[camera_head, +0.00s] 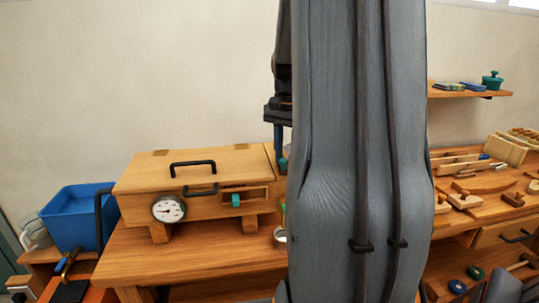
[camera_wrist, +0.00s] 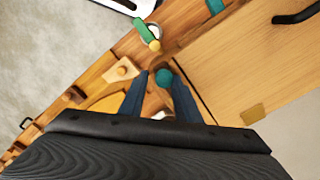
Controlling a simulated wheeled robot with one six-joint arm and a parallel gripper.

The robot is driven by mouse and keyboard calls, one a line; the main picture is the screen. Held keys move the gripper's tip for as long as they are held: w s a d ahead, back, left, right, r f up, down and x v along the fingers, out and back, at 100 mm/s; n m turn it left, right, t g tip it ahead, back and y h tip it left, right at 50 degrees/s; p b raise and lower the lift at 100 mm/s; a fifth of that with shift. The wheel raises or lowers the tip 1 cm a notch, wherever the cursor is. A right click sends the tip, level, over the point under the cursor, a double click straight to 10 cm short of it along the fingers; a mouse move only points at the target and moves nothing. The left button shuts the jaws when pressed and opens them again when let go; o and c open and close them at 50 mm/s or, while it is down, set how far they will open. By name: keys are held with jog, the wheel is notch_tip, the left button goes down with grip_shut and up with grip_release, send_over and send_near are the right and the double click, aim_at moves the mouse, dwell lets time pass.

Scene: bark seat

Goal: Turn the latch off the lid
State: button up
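The wooden box (camera_head: 215,165) stands on the bench with its lid down; a black handle is on top. The lid (camera_wrist: 245,65) fills the right of the wrist view. A round teal knob (camera_wrist: 164,77), which looks like the latch's, is beside the lid's edge; it also shows at the box's right end in the head view (camera_head: 283,164). My gripper (camera_wrist: 158,76) is open, its two dark blue fingers on either side of the knob, with the knob closer to the right finger. Whether they touch it I cannot tell. My arm hides part of that side.
A cup (camera_head: 280,236) with a green-handled thing stands by the box's right front. A blue bin (camera_head: 77,217) is at the left. The right-hand bench holds wooden tools (camera_head: 465,200); a shelf (camera_head: 470,93) hangs above it. My arm blocks the middle.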

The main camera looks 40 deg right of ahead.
jog(key=shift+s+d, duration=0.15)
jog(key=shift+d, duration=0.05)
jog(key=shift+r, duration=0.15)
notch_tip(320, 180, up, 7)
jog(key=p, duration=0.6)
jog(key=shift+f, duration=0.2)
jog(key=shift+r+p, duration=0.3)
jog(key=shift+r, duration=0.75)
dwell(0.4)
